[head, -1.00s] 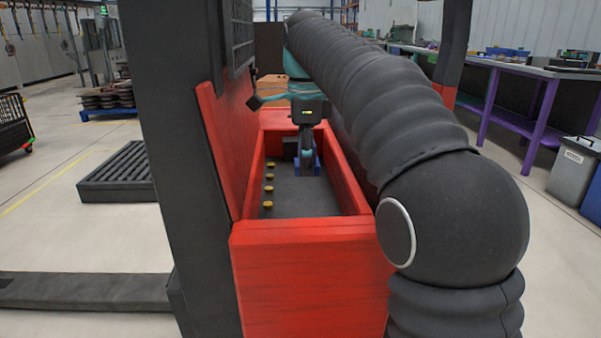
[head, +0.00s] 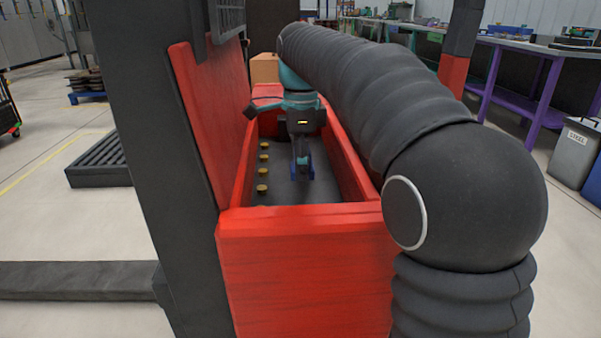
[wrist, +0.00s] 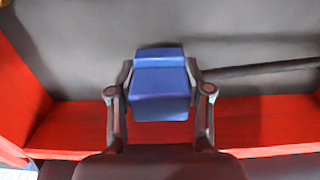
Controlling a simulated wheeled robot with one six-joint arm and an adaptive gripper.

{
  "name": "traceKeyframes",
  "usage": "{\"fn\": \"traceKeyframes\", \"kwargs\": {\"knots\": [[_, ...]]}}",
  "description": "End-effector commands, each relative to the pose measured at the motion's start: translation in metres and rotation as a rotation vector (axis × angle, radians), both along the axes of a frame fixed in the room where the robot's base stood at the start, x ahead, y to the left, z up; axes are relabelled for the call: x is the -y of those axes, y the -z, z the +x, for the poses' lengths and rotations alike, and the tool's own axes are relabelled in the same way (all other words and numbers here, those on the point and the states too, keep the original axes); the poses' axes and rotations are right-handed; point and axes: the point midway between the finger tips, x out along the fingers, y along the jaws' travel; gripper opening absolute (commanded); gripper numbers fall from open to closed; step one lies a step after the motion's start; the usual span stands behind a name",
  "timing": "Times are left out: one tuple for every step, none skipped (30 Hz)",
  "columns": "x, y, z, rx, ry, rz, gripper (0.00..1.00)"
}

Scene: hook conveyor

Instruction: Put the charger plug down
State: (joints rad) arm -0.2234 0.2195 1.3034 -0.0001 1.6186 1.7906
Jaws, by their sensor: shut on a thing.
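The charger plug (wrist: 160,85) is a blue block in the wrist view, held between my two fingers. It also shows as small blue patches in the head view (head: 311,166), partly hidden by the gripper. My gripper (head: 302,168) is shut on it, pointing down inside a red-walled, dark-floored well. The fingers (wrist: 160,92) also show on both sides of the block in the wrist view. I cannot tell whether the plug touches the floor.
Red walls (head: 305,222) enclose the well on its near side and both sides. Several yellow knobs (head: 262,189) line its left floor. A dark bar or cable (wrist: 265,70) runs right of the plug. A dark mast (head: 150,150) stands left; a purple-legged bench (head: 535,85) stands right.

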Motion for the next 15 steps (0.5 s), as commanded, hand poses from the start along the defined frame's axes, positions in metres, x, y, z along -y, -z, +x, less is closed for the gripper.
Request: {"fn": "traceKeyframes", "kwargs": {"knots": [[0.0,0.01,-0.001,-0.003,0.0,-0.001,0.0],[0.0,0.013,-0.001,-0.001,0.0,0.0,0.0],[0.0,0.016,-0.001,-0.001,0.0,0.0,0.0],[0.0,0.017,-0.001,-0.001,0.0,0.0,0.0],[0.0,0.017,-0.001,0.0,0.0,0.0,0.0],[0.0,0.016,-0.001,0.0,0.0,0.0,0.0],[0.0,0.016,0.0,0.0,0.0,0.0,0.0],[0.0,0.016,0.0,0.0,0.0,0.0,0.0],[0.0,0.016,0.0,0.0,0.0,0.0,0.0],[0.0,0.016,0.0,0.0,0.0,0.0,0.0],[0.0,0.016,0.0,0.0,0.0,0.0,0.0],[0.0,0.017,0.0,0.0,0.0,0.0,0.0],[0.0,0.018,0.0,0.0,0.0,0.0,0.0],[0.0,0.019,0.0,0.0,0.0,0.0,0.0],[0.0,0.02,0.0,0.0,0.0,0.0,0.0]]}}
